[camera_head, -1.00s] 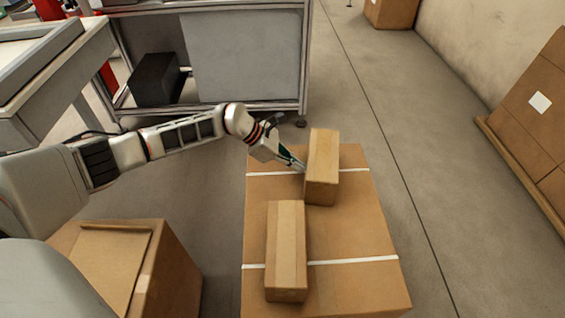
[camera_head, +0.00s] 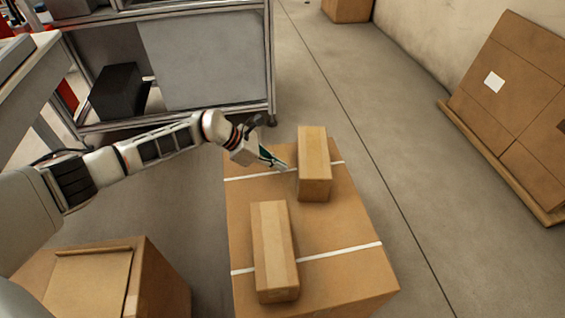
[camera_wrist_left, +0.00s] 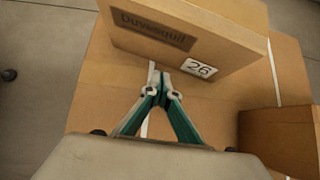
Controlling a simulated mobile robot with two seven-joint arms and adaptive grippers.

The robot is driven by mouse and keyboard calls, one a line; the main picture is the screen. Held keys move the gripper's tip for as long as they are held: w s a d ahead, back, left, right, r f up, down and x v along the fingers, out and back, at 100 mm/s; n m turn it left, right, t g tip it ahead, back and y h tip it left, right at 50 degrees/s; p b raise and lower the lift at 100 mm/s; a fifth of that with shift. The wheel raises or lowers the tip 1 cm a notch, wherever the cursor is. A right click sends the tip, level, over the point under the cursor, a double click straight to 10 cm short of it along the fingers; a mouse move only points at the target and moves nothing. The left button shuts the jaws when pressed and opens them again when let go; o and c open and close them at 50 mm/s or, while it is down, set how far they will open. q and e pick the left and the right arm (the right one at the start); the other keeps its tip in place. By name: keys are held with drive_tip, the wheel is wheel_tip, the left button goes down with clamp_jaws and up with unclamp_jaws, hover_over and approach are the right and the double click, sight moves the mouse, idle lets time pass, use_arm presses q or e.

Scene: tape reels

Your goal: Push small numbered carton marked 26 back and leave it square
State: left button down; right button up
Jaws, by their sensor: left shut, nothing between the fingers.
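The small carton marked 26 (camera_head: 313,160) stands on the far part of a large strapped carton (camera_head: 335,225). It looks roughly in line with the large carton's sides, though I cannot tell exactly. In the left wrist view its side (camera_wrist_left: 185,35) shows a dark printed name and a white 26 label (camera_wrist_left: 198,68). My left gripper (camera_head: 284,167) is just left of it, fingers shut and empty, low over the large carton. A small gap shows between fingertips and carton in the head view. In the left wrist view the gripper (camera_wrist_left: 161,78) points toward the labelled side. My right gripper is not in view.
Another small carton (camera_head: 272,250) stands nearer on the large carton, also partly seen in the left wrist view (camera_wrist_left: 285,137). A metal cabinet (camera_head: 205,60) is behind the arm. A closed box (camera_head: 110,285) is at lower left.

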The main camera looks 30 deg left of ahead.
use_arm(q)
drive_tip(key=shift+s+a+r, duration=0.35)
drive_tip(key=shift+a+r, duration=0.25)
drive_tip(key=shift+a, duration=0.25)
drive_tip(key=p+v, duration=0.2)
drive_tip(key=v, duration=0.6)
drive_tip(key=shift+s+a+p, duration=0.2)
drive_tip(key=shift+s+p, duration=0.15)
drive_tip(key=shift+p, duration=0.05)
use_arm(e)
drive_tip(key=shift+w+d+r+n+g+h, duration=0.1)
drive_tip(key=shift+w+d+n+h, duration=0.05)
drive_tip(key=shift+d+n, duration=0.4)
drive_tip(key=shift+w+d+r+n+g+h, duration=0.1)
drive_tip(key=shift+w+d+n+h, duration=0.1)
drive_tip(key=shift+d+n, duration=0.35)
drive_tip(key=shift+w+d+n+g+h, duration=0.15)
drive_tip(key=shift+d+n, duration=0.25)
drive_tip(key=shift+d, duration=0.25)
